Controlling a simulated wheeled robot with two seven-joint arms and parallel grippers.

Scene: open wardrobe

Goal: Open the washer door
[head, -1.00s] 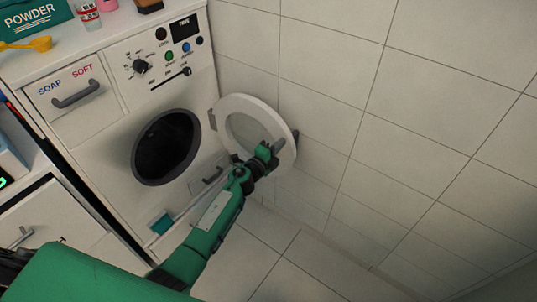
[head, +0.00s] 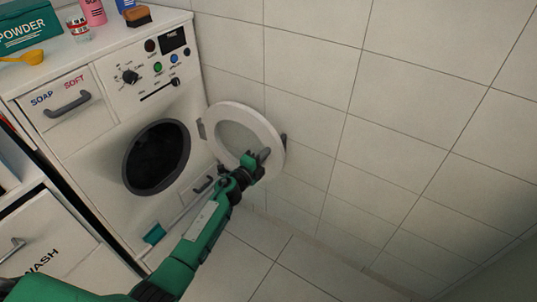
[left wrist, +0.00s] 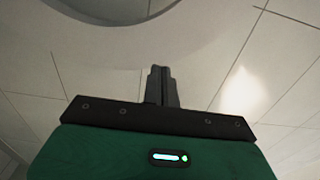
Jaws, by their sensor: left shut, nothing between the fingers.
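The white washer (head: 88,145) stands at the left with its round dark opening (head: 157,157) uncovered. The round white washer door (head: 222,112) is swung wide open on its hinge to the right of the opening, near the tiled wall. My left gripper (head: 264,155) is at the door's lower right part, in front of it in the head view; I cannot tell if it touches. In the left wrist view its fingers (left wrist: 160,85) are together and empty, with the pale curved rim of the door (left wrist: 150,25) at the top. My right gripper is not in view.
A tiled wall (head: 390,110) stands close behind the door on the right. The washer top holds a powder box (head: 22,30), a yellow scoop (head: 22,57), a pink bottle (head: 93,11) and a brush (head: 138,17). The floor (head: 305,270) at the lower right is clear.

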